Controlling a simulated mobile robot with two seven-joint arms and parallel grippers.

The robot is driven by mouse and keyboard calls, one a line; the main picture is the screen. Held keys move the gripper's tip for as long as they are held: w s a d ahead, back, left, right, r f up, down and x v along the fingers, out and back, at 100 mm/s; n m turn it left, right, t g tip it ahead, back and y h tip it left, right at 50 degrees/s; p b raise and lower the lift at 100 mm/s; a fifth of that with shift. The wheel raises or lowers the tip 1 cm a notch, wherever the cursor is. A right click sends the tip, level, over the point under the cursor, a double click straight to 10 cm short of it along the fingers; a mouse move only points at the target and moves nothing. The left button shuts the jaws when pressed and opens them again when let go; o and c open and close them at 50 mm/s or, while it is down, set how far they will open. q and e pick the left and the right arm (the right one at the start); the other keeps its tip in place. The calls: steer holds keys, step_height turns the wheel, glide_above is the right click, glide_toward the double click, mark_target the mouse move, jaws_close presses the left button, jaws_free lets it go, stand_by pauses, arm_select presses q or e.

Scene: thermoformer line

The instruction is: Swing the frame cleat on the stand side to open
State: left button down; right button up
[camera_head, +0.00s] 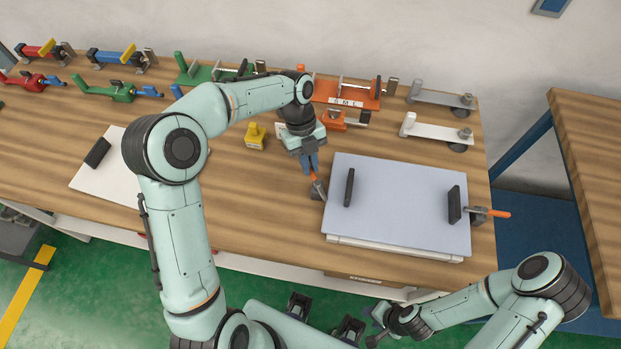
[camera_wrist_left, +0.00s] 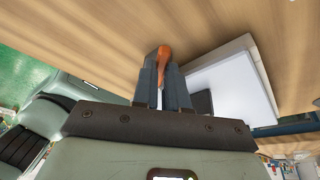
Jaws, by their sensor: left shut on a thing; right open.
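A pale frame panel (camera_head: 400,200) with two dark upright grips lies on the bench. At its left edge is a cleat with a dark block (camera_head: 316,194) and an orange handle (camera_head: 317,181). My left gripper (camera_head: 313,168) is shut on this handle, which also shows between the fingers in the left wrist view (camera_wrist_left: 164,53). A second cleat at the panel's right edge has an orange handle (camera_head: 497,213) pointing right, away from the panel. My right gripper (camera_head: 376,326) is open and empty in front of the bench. I cannot tell which cleat is on the stand side.
Several coloured clamp fixtures stand along the back of the bench (camera_head: 250,205), including an orange one (camera_head: 345,93). A yellow block (camera_head: 255,137) stands left of my left gripper. A white board (camera_head: 105,180) lies at left. Another wooden table (camera_head: 590,150) is at right.

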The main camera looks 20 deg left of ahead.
arm_select(q)
steer(key=m+p, duration=0.1)
steer(key=w+d+m+p, duration=0.1)
steer(key=shift+r+m+g+y+p, duration=0.15)
steer(key=shift+m+g+y+p, duration=0.15)
steer(key=shift+m+y+p, duration=0.1)
steer(key=shift+d+m, duration=0.1)
steer(key=shift+m, duration=0.3)
arm_select(e)
steer(key=w+r, duration=0.1)
steer(key=r, duration=0.1)
steer(key=w+r, duration=0.1)
steer(key=shift+w+r, duration=0.15)
steer(key=shift+r, duration=0.2)
